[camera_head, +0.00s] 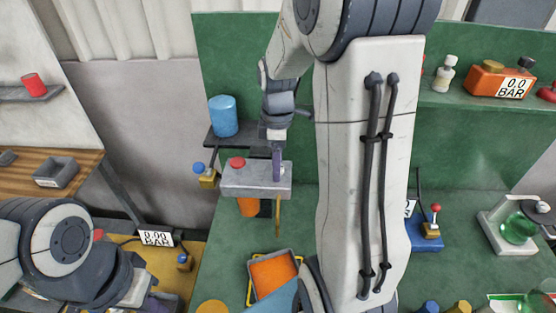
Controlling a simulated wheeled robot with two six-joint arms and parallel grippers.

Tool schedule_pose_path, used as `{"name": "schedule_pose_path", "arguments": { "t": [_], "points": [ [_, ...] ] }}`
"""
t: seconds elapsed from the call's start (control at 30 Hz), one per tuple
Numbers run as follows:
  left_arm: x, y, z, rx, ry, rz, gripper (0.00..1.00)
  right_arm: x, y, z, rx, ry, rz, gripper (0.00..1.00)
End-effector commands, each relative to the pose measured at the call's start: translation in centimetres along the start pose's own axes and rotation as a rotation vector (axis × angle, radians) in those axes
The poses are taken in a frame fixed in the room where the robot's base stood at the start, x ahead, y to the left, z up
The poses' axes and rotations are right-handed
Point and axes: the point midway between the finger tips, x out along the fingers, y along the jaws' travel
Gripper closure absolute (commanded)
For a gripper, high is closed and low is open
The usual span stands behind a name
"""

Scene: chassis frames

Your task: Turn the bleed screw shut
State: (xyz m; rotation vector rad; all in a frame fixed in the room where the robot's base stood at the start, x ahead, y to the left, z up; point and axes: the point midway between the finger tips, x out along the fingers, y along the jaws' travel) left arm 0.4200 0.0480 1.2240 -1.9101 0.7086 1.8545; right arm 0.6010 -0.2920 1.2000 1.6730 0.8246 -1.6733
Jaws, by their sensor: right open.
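A grey block (245,179) stands out at the centre-left, with a round red knob (237,162) on its top. I cannot tell for sure whether this knob is the bleed screw. My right gripper (277,170) points down at the right part of the block, to the right of the red knob and apart from it. It is open; whether a finger touches the block is unclear. A thin brass-coloured rod (278,215) hangs below the block. My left gripper (158,303) is cut by the bottom edge at the lower left, and its jaws are not clear.
A blue cylinder (223,116) stands on a dark shelf behind the block. A blue-knobbed brass valve (206,176) is just left of it. A tray with an orange insert (274,273) lies below. My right arm hides much of the green bench's middle.

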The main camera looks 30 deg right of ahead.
Motion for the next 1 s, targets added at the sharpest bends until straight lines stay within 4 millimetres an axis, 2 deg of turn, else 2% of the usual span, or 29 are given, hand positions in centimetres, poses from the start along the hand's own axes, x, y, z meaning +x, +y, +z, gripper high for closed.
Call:
{"name": "schedule_pose_path", "arguments": {
  "t": [0.27, 0.3, 0.43, 0.77, 1.0],
  "points": [
    [-0.01, 0.0, 0.0, 0.0, 0.0, 0.0, 1.0, 0.18, -0.02, 0.01, 0.0, 0.0, 0.0, 0.33],
    [-0.01, 0.0, 0.0, 0.0, 0.0, 0.0, 1.0, 0.18, -0.02, 0.01, 0.0, 0.0, 0.0, 0.49],
    [-0.01, 0.0, 0.0, 0.0, 0.0, 0.0, 1.0, 0.16, -0.02, 0.01, 0.0, 0.0, 0.0, 0.99],
    [-0.07, 0.01, -0.01, 0.0, 0.0, 0.0, 1.0, 0.12, -0.01, 0.01, 0.027, 0.0, 0.0, 1.0],
    [-0.25, 0.02, -0.01, 0.0, 0.0, 0.0, 1.0, 0.08, 0.02, 0.0, 0.147, 0.0, 0.0, 1.0]
  ]
}}
